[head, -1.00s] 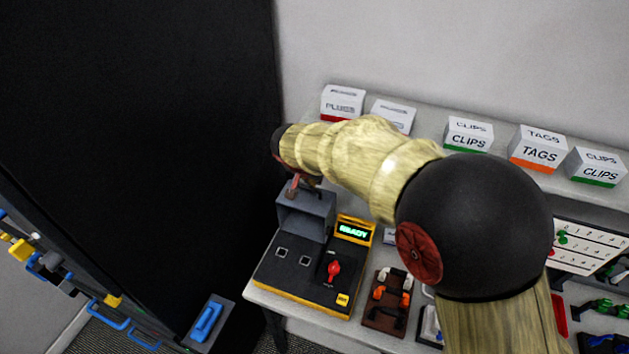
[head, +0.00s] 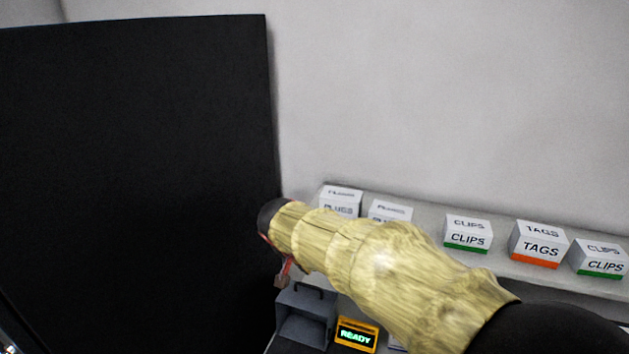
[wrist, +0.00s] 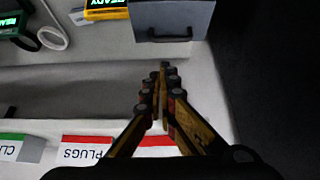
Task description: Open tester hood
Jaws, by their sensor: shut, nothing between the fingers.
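In the head view my gripper (head: 282,277) is up and left of the hood, partly hidden by my arm.
A shelf behind the tester holds white PLUGS boxes (head: 341,199), CLIPS boxes (head: 467,234) and a TAGS box (head: 538,244). A tall black panel (head: 140,180) stands at the left, close to my wrist. The grey wall (head: 430,100) is behind the shelf.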

